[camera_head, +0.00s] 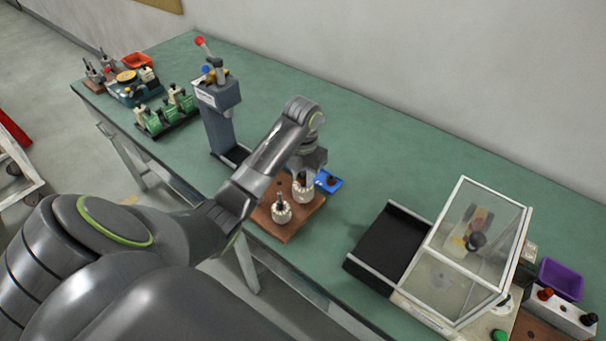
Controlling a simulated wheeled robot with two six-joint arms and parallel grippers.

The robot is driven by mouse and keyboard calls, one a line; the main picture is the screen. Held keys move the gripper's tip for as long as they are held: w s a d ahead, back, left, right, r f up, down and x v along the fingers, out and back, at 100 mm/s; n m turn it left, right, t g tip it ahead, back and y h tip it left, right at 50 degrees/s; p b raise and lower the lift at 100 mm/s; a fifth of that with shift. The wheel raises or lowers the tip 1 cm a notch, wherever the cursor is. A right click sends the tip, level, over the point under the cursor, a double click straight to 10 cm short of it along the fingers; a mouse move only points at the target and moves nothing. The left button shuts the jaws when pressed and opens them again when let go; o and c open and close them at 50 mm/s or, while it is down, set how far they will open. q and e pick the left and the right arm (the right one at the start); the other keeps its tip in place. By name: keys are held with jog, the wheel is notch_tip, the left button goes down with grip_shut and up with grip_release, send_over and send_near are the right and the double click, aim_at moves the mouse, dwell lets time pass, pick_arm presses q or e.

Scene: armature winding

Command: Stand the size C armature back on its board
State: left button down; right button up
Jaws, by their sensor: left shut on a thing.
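The brown wooden board (289,233) lies on the green bench near its front edge. A pale armature with a dark shaft (281,211) stands upright on it. A second pale armature (302,191) is upright at the board's back part, right under my left gripper (303,174). My left gripper points down and is shut on this second armature. The fingers are small and partly hidden by my wrist. I cannot tell whether its base touches the board, and no size letter is readable. My right gripper is not in view.
A small blue tray (329,181) sits just right of the board. A grey post machine (218,112) with red and blue knobs stands behind left. A black tray (390,243) and a clear-covered box (478,240) are at the right. The bench between board and black tray is clear.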

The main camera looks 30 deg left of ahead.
pick_arm(q)
jog(key=c, duration=1.1)
grip_release()
jog(key=shift+o, duration=0.2)
jog(key=shift+r, duration=0.15)
jog(key=shift+r+p, duration=2.15)
jog(key=shift+p, duration=0.1)
jog(key=shift+r, duration=0.1)
